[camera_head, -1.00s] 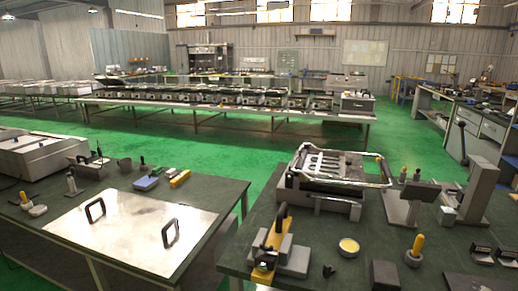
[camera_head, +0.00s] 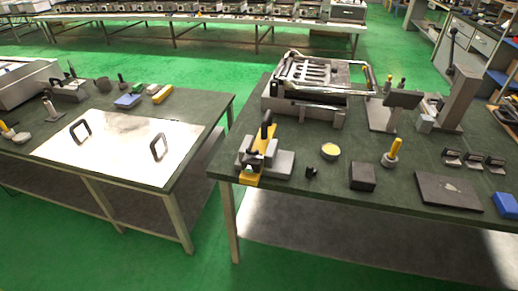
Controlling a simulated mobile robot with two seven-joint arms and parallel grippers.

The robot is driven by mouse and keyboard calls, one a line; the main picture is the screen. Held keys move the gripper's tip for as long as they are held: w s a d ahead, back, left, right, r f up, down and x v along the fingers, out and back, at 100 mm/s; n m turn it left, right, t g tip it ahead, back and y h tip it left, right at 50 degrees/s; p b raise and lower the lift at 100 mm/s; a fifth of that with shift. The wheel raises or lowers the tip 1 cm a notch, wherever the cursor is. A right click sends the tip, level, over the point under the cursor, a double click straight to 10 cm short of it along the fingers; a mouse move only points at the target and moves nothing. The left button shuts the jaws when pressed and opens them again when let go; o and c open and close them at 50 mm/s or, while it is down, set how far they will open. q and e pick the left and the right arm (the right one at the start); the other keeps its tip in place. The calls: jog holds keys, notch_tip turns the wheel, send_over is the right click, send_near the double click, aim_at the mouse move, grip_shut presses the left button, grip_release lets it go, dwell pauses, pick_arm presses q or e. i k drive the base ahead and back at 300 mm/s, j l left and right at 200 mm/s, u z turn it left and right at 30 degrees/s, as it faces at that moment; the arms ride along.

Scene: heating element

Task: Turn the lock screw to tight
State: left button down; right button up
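No part that I can name for certain as the lock screw shows at this size. A grey and yellow clamp-like fixture (camera_head: 264,158) with a black upright handle sits near the left front edge of the right table (camera_head: 310,188). A small black knob-like piece (camera_head: 312,172) lies on the table just right of it. A metal device with a slotted top and a bar handle (camera_head: 318,80) stands behind, toward the back of this table. Neither my left nor my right gripper is in view.
A left table carries a shiny metal plate with two black handles (camera_head: 118,147). A gap of green floor separates the tables. A yellow-topped round tin (camera_head: 330,151), a dark block (camera_head: 362,176), a yellow-handled tool (camera_head: 391,153) and a dark flat plate (camera_head: 448,192) occupy the right table.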

aim_at(255, 154)
jog(key=i+j, duration=0.1)
jog(key=j, duration=0.3)
jog(key=i+j, duration=0.1)
jog(key=j, duration=0.3)
jog(key=j+z, duration=0.15)
jog(key=z, duration=1.5)
